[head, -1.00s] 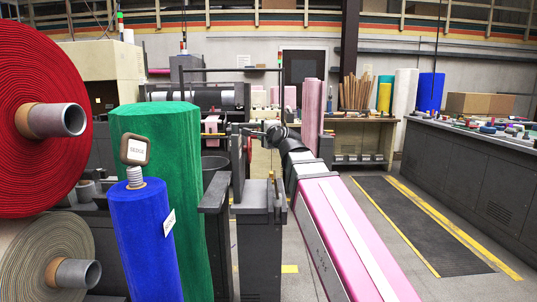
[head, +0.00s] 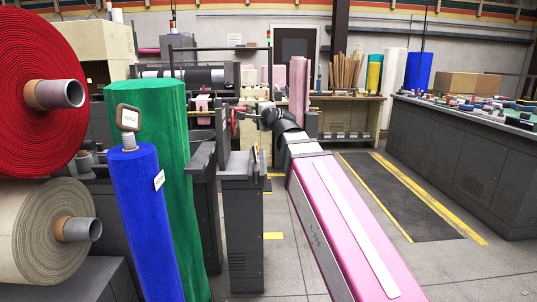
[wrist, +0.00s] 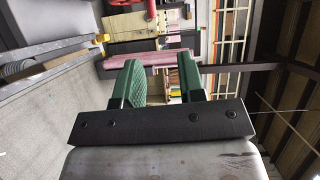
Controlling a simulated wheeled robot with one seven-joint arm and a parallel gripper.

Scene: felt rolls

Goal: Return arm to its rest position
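My gripper (wrist: 160,72) shows in the wrist view with two green padded fingers set apart. Nothing is held between them, and only the background shows in the gap. In the head view my arm (head: 330,215), with a long pink link and a pale strip, reaches from the lower right toward the middle. Its dark wrist joints (head: 285,125) are bent over to the left. The wrist view is turned sideways, with the floor at left and the roof at right.
A blue roll (head: 145,220) with a tagged plug (head: 128,119) stands before a green roll (head: 165,120). Red (head: 40,130) and beige (head: 38,225) rolls lie at left. Dark posts (head: 243,230) stand left of my arm. A long bench (head: 460,150) runs along the right; floor between is clear.

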